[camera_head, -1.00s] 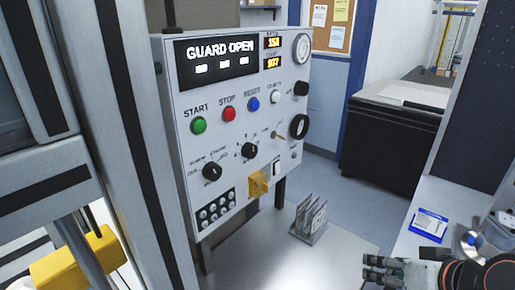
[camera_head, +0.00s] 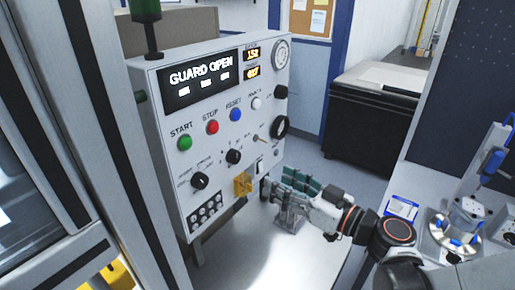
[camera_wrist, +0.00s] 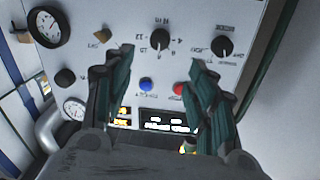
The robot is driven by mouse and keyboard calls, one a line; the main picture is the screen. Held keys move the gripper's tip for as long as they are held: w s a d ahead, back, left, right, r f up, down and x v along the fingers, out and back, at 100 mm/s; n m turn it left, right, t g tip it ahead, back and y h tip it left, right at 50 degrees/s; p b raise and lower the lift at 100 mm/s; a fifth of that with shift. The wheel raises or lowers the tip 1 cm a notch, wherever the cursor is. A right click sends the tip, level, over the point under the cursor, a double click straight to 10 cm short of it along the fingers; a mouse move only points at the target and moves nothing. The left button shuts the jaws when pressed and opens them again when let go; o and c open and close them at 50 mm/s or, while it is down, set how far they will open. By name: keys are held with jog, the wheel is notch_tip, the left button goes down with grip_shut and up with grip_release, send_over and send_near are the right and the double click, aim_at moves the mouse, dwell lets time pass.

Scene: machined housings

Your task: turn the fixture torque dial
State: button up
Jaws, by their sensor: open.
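The control panel (camera_head: 215,130) is a white upright box. A black dial (camera_head: 233,157) sits at its lower middle, with numbers around it. It also shows in the wrist view (camera_wrist: 160,40), upside down, and I take it as the torque dial. A second black knob (camera_head: 199,180) with word labels sits to its left; it is at the right in the wrist view (camera_wrist: 223,45). My gripper (camera_head: 273,188) is open and empty, in front of the panel's lower right. In the wrist view its fingers (camera_wrist: 160,68) frame the numbered dial from either side without visible contact.
Framing posts (camera_head: 125,130) stand left. A bench (camera_head: 410,190) lies right.

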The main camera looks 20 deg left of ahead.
aim_at(237, 159)
jog(key=x, duration=1.3)
jog(key=shift+w+a, duration=0.15)
jog(key=shift+a, duration=0.15)
jog(key=c, duration=1.1)
